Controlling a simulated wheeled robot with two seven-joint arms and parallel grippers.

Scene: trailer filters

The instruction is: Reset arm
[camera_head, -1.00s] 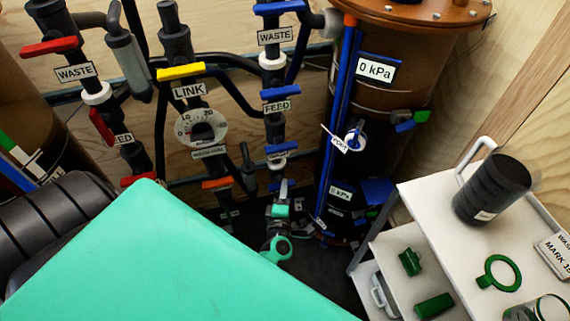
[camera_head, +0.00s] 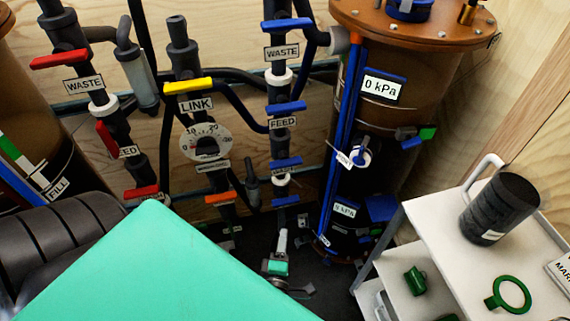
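My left gripper (camera_head: 292,287) is small and dark in the lower middle of the head view, low over the dark floor. The grey and teal parts of my arm (camera_head: 277,267) show just above it. It is apart from the pipes and the cart. Its fingers are too small to tell whether they are open or shut, and I see nothing clearly held. A large teal part of my own body fills the lower left and hides what lies behind it. My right gripper is not in view.
Pipes with red, yellow (camera_head: 188,86), blue and orange handles and a gauge (camera_head: 206,142) stand along the wooden wall. A brown filter tank (camera_head: 405,110) stands right of them. A white cart (camera_head: 430,222) at the right bears a black cylinder (camera_head: 500,208) and a green ring tool (camera_head: 510,295).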

